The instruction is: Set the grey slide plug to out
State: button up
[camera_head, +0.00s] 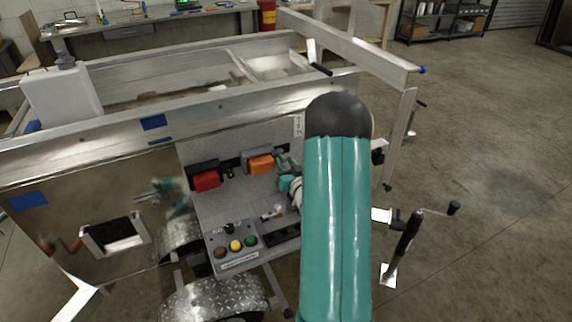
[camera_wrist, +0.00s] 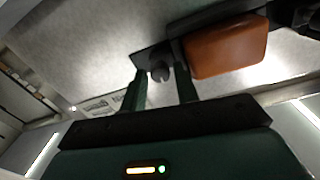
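A small dark grey knob (camera_wrist: 160,72), apparently the slide plug, sits on a dark mount in the wrist view. My gripper (camera_wrist: 163,88) is open, with one finger to each side of the knob and a gap visible on both sides. The fingertips reach about level with the knob; whether they touch the mount I cannot tell. In the head view my gripper (camera_head: 288,183) is at the grey panel (camera_head: 228,208), right of the orange block, and my arm hides part of that area. The plug is not clear there.
An orange block (camera_head: 261,165) is close beside the gripper; it also shows in the wrist view (camera_wrist: 228,48). A red block (camera_head: 206,181) is further left. Coloured push buttons (camera_head: 236,245) are below. The trailer's frame rail (camera_head: 350,47) runs above, and a crank handle (camera_head: 432,211) stands at right.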

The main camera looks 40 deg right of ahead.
grip_shut()
jog(key=shift+s+d, duration=0.3)
jog(key=shift+d, duration=0.55)
jog(key=shift+s+d, duration=0.25)
jog(key=shift+d, duration=0.6)
grip_release()
jog(key=shift+a, duration=0.1)
jog(key=v, duration=1.3)
jog(key=shift+s, duration=0.35)
